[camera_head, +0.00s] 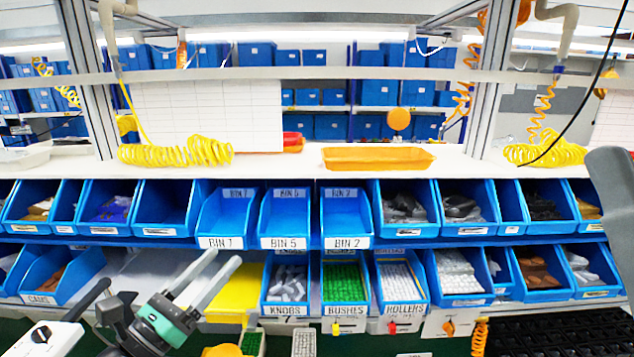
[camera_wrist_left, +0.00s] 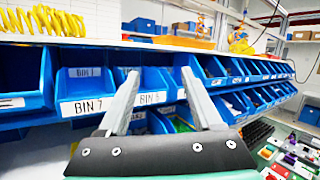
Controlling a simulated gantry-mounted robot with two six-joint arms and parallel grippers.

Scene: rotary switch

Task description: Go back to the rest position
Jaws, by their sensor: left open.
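My left gripper (camera_head: 224,259) reaches up from the lower left in the head view. Its two pale fingers are apart with nothing between them. They are in front of the lower bin row, left of the KNOBS bin (camera_head: 287,312) and below BIN 7 (camera_head: 227,242). In the left wrist view the open gripper (camera_wrist_left: 160,73) points toward the bins, with the BIN 5 label partly between its fingers. No gripper of my right arm shows in either view.
Blue bins fill two shelf rows, including BIN 5 (camera_head: 284,243), BIN 2 (camera_head: 347,242), BUSHES (camera_head: 344,311) and ROLLERS (camera_head: 404,309). An orange tray (camera_head: 378,158) and coiled yellow hoses (camera_head: 177,152) lie on the white upper shelf. Black trays (camera_head: 555,334) are at lower right.

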